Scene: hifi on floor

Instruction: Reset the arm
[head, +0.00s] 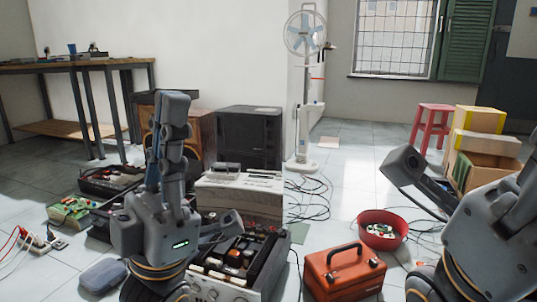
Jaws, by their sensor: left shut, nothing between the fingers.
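My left gripper (173,98) stands upright in the left half of the head view, its fingers pointing up and closed together with nothing between them. It is in front of the hi-fi gear and hides part of it. My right gripper (466,166) is at the right edge. One finger reaches out to the upper left and the other side is cut off by the frame. Its fingers look spread apart, and I see nothing held there.
A red toolbox (343,273) and a red bowl (382,230) of small parts are on the floor between my arms. Audio gear (240,190) and a black speaker (249,138) stand behind my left gripper. A fan (305,90), red stool (434,120) and boxes (478,143) stand farther back. Cables cross the floor.

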